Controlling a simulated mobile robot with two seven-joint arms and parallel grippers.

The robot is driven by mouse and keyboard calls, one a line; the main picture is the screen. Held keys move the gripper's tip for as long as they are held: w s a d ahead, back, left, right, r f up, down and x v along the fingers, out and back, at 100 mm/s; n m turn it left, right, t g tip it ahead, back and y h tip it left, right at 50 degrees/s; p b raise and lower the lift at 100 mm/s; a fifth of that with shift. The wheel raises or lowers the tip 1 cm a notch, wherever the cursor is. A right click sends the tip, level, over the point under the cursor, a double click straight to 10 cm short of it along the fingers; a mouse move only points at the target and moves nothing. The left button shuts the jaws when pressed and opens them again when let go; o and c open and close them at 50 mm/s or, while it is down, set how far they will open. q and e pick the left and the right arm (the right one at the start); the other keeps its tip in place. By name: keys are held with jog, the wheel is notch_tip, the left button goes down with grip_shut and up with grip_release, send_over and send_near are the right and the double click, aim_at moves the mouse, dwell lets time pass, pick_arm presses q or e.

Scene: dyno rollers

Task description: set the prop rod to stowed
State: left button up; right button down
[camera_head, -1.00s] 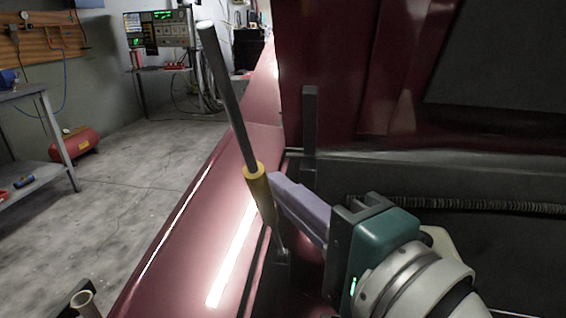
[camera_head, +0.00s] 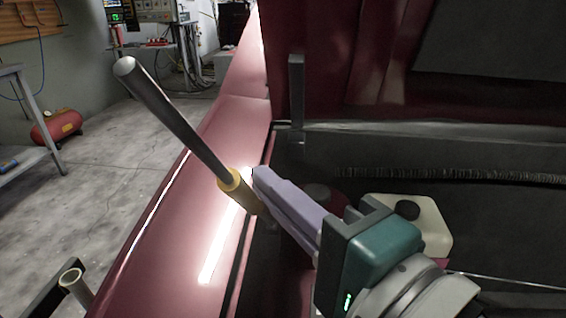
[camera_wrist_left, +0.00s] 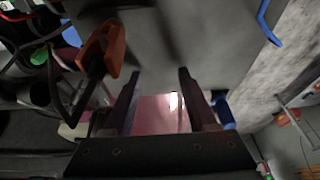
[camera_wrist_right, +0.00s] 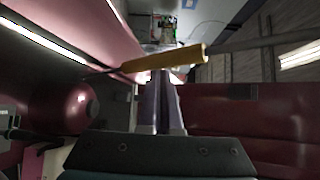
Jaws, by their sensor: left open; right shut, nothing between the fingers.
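The prop rod (camera_head: 176,118) is a grey metal bar with a yellow sleeve (camera_head: 240,191) near its lower end. It leans up and to the left over the red fender in the head view. Its foot is hidden behind my right gripper. My right gripper (camera_head: 258,176) is shut and empty, its fingertips right beside the yellow sleeve. In the right wrist view the sleeve (camera_wrist_right: 165,61) crosses just beyond the shut fingertips; I cannot tell whether they touch. My left gripper (camera_wrist_left: 155,75) is open and empty in the left wrist view.
The red fender (camera_head: 185,230) runs along the left of the engine bay. A white reservoir with a dark cap (camera_head: 407,210) stands behind my right gripper. A dark upright bracket (camera_head: 296,95) stands at the back. A red compressor (camera_head: 57,127) is on the floor at left.

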jog(key=v, duration=0.9)
jog(key=shift+b, duration=0.45)
